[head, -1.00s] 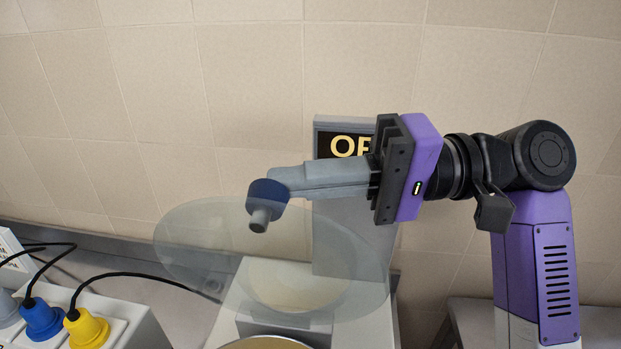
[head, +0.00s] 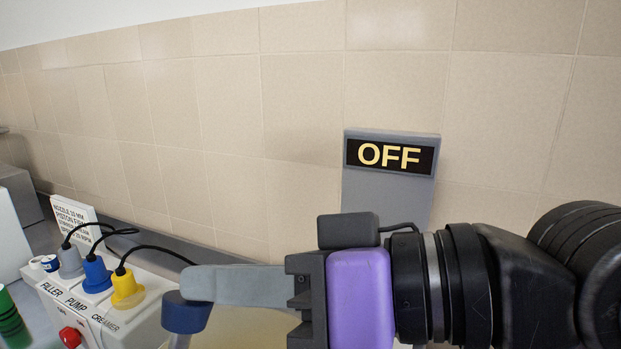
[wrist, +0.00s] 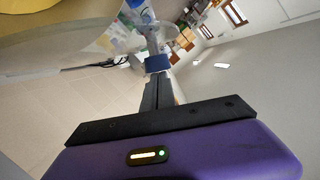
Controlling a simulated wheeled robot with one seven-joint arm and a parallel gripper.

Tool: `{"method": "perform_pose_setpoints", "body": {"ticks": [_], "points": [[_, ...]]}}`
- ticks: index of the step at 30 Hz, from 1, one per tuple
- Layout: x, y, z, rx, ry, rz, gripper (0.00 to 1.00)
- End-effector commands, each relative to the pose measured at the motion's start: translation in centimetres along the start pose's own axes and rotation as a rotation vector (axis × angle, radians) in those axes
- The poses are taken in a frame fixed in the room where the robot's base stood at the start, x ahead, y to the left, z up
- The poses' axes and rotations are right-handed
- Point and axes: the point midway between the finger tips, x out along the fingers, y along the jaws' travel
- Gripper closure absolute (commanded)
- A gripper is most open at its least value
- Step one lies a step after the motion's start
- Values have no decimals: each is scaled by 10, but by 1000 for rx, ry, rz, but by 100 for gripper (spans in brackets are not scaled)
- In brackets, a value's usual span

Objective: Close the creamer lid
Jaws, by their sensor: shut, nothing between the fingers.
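The creamer has a grey post with an OFF display (head: 390,157) behind my arm. Its wide translucent lid (wrist: 75,52) shows at the upper left of the wrist view, with a yellowish surface (wrist: 40,10) beside it. In the head view, only a beige patch (head: 240,332) shows under the gripper, so the lid's angle there cannot be told. My gripper (head: 192,284) is shut and reaches left, low in the picture; it also shows in the wrist view (wrist: 158,82). A blue piece (head: 187,313) with a grey stub is at its tips; whether they touch is unclear.
A white control box (head: 70,308) labelled filler, pump and creamer stands at the left, with grey, blue and yellow plugs (head: 127,290) and a red button (head: 70,337). Black cables run toward the creamer. A lettered card (head: 72,215) stands behind. The tiled wall closes the back.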

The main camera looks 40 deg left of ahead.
Motion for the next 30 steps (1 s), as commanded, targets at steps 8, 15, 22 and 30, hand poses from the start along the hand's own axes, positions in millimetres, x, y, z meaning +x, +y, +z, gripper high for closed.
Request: {"method": "perform_pose_setpoints", "body": {"ticks": [8,15,22,30], "points": [[13,-5,53,-217,0,54,100],[19,-6,78,-342,0,87,100],[22,-6,88,-399,0,100,100],[22,-7,89,-411,0,104,100]]}}
